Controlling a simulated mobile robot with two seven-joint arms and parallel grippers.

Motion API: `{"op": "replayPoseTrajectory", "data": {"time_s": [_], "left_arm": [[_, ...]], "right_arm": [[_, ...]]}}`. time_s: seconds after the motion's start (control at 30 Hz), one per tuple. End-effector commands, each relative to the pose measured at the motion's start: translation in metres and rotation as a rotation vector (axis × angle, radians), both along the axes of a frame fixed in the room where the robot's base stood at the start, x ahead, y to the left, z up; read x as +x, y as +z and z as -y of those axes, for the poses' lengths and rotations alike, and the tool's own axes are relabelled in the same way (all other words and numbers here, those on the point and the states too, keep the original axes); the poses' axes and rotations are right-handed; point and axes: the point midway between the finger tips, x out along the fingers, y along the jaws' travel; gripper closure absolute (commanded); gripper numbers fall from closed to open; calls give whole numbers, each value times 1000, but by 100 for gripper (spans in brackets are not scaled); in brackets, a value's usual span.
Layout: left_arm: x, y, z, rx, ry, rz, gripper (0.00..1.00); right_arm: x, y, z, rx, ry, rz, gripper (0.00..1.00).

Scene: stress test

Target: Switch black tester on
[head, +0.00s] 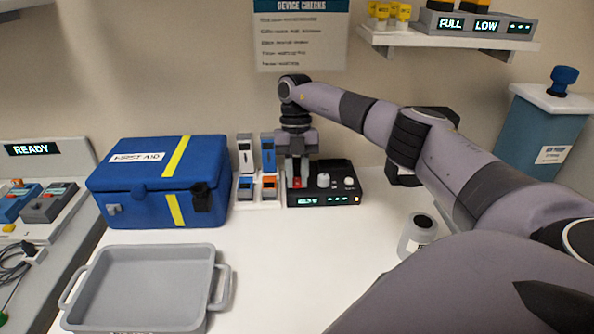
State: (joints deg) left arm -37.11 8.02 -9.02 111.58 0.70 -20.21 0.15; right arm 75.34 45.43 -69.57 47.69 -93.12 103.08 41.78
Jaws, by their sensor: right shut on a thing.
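The black tester (340,180) stands against the wall at the back of the white worktop. It has a white knob, a smaller knob, lit displays along its front edge and a small yellow patch. My right gripper (297,178) reaches down over the tester's left part. Its fingers are shut on a small red part (297,183), which looks like the tester's switch; the fingers hide most of it. I cannot tell the switch's position. My left gripper is not in view.
Small blue, orange and white devices (257,168) stand in a rack close left of the tester. A blue first aid box (155,185) is further left. A grey tray (145,285) lies in front. The worktop's middle is clear.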

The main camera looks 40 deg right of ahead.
Motion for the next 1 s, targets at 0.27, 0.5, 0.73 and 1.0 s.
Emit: {"op": "replayPoseTrajectory", "data": {"time_s": [0.27, 0.5, 0.73, 1.0], "left_arm": [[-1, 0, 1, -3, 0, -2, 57], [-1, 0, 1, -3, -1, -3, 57], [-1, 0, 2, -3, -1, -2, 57], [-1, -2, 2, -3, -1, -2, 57]], "right_arm": [[1, 2, 2, 1, -3, 4, 100], [1, 1, 1, 1, -2, 3, 51], [1, 4, 0, 2, -1, 3, 51], [2, 50, 0, 2, -1, 8, 51]]}}
